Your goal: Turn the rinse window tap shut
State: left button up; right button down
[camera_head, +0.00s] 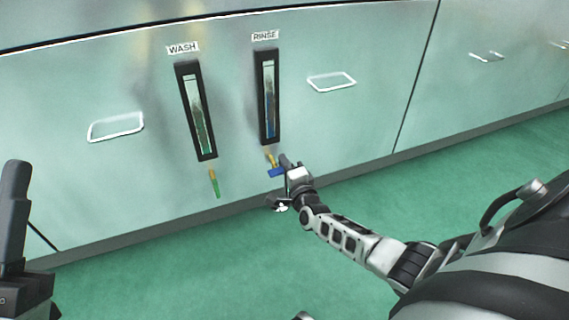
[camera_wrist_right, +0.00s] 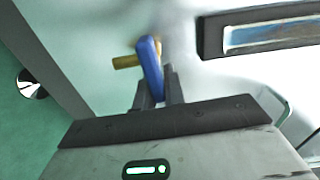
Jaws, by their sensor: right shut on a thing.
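The rinse tap has a brass body (camera_head: 271,157) below the window labelled RINSE (camera_head: 268,100), and a blue lever (camera_head: 276,172). The lever lies crosswise to the brass body. My right gripper (camera_head: 284,170) is at the lever from the right. In the right wrist view, the blue lever (camera_wrist_right: 150,68) stands between the fingers of my right gripper (camera_wrist_right: 159,92), which are shut on its lower end. The brass (camera_wrist_right: 126,62) sticks out to the left there.
The wash tap (camera_head: 214,183), with a green lever hanging in line below its brass body, is left of the rinse tap. White-outlined handles (camera_head: 331,81) mark the panel. A small shiny object (camera_head: 280,206) is below my right gripper.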

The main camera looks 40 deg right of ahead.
jog(key=shift+m, duration=0.3)
dwell(0.4)
jog(key=c, duration=1.5)
grip_release()
